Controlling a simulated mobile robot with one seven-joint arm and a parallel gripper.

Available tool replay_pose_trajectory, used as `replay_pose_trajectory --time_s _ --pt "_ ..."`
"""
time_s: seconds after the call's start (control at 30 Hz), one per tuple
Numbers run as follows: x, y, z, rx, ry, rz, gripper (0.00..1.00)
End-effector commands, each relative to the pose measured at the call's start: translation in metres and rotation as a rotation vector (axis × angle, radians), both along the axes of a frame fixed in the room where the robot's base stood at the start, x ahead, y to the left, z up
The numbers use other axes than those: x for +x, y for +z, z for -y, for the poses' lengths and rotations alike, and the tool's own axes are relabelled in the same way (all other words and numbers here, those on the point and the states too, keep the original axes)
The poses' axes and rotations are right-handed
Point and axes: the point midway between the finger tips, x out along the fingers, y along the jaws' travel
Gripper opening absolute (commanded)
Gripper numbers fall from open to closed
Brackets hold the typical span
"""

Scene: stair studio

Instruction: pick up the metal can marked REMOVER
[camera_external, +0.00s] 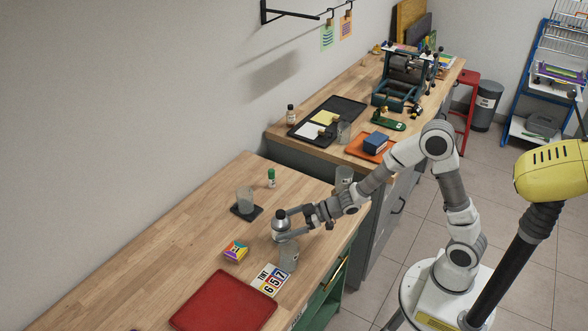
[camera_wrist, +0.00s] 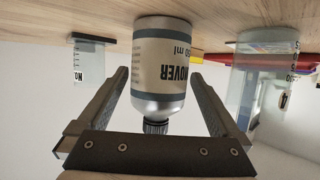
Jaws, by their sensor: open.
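The metal can marked REMOVER (camera_wrist: 163,72) is silver with a dark ribbed cap and a cream label with grey bands. It stands upright on the wooden table, and the wrist view shows it upside down. In the external view the can (camera_external: 281,223) is near the table's right edge, partly covered by my fingers. My gripper (camera_external: 286,228) is open and reaches in from the right at the can's upper part. In the wrist view my gripper (camera_wrist: 160,80) has one finger on each side of the can, with a visible gap on both sides.
A number card (camera_external: 270,280), a colourful box (camera_external: 236,250) and a red tray (camera_external: 222,300) lie in front of the can. A beaker (camera_external: 245,199) on a dark pad and a green-capped bottle (camera_external: 271,178) stand behind.

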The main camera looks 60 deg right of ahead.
Motion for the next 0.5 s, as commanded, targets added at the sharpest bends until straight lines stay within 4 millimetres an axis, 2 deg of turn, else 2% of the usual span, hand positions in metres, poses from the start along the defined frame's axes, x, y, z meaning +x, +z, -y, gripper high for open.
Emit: replay_pose_trajectory --time_s 0.03,0.23,0.5 --pt "0.006 -0.008 -0.005 0.000 0.002 -0.001 1.00" --pt "0.026 -0.016 -0.019 0.000 0.001 -0.001 1.00" --pt "0.029 -0.016 -0.021 -0.001 -0.001 -0.001 1.00"
